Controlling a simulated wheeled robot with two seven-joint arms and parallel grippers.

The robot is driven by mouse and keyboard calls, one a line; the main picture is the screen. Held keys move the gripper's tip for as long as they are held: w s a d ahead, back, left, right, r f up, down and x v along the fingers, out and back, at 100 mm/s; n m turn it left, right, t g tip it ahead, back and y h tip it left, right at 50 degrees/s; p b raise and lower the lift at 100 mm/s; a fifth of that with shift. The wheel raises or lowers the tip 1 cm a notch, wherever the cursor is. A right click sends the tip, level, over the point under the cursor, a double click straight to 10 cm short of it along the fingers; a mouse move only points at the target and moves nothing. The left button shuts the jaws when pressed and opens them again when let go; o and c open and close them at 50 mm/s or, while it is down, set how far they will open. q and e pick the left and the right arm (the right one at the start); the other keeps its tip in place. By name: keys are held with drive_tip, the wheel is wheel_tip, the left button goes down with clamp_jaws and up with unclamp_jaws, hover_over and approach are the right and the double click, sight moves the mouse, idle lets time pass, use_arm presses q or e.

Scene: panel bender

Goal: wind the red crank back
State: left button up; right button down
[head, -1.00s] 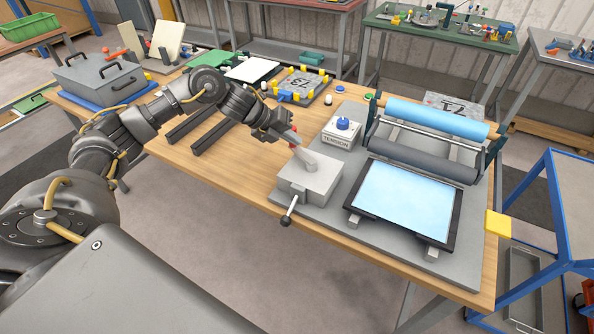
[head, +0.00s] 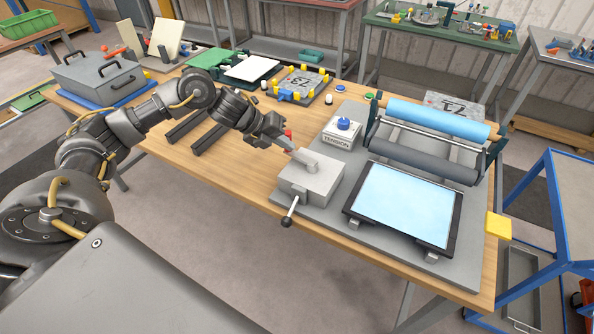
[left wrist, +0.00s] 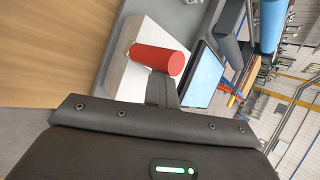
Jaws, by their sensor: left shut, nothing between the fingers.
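The red crank handle (head: 289,133) stands on the end of a short grey crank arm (head: 303,160) on top of the light grey box (head: 311,184). My left gripper (head: 284,144) is shut and empty, its fingertips close beside the handle. In the left wrist view the red handle (left wrist: 157,59) lies just beyond the shut fingertips (left wrist: 163,88) of that gripper; I cannot tell whether they touch. The crank arm is hidden there. My right gripper is not in view.
A box marked TENSION with a blue knob (head: 343,124) stands behind the crank box. A black-balled lever (head: 288,213) sticks out in front. To the right are the rollers (head: 433,118) and a pale blue panel (head: 405,205). Bare wooden tabletop (head: 225,170) lies left.

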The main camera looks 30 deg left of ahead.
use_arm(q)
drive_tip(key=shift+o, duration=0.5)
drive_tip(key=shift+w+a+r+p, duration=0.15)
drive_tip(key=shift+a+r+p, duration=0.15)
drive_tip(key=shift+a+r, duration=0.2)
drive_tip(key=shift+w+a+r+p, duration=0.15)
drive_tip(key=shift+a+r+p, duration=0.2)
drive_tip(key=shift+a, duration=0.2)
drive_tip(key=o, duration=0.7)
drive_tip(key=shift+s+a+r+p, duration=0.2)
drive_tip(key=shift+a+r+p, duration=0.35)
drive_tip(key=shift+r, duration=0.1)
drive_tip(key=r+p, duration=0.1)
drive_tip(key=d+r+p, duration=0.1)
drive_tip(key=r+p, duration=0.1)
drive_tip(key=r, duration=0.1)
drive_tip(key=shift+w+d, duration=0.1)
drive_tip(key=shift+d, duration=0.2)
drive_tip(key=shift+a, duration=0.1)
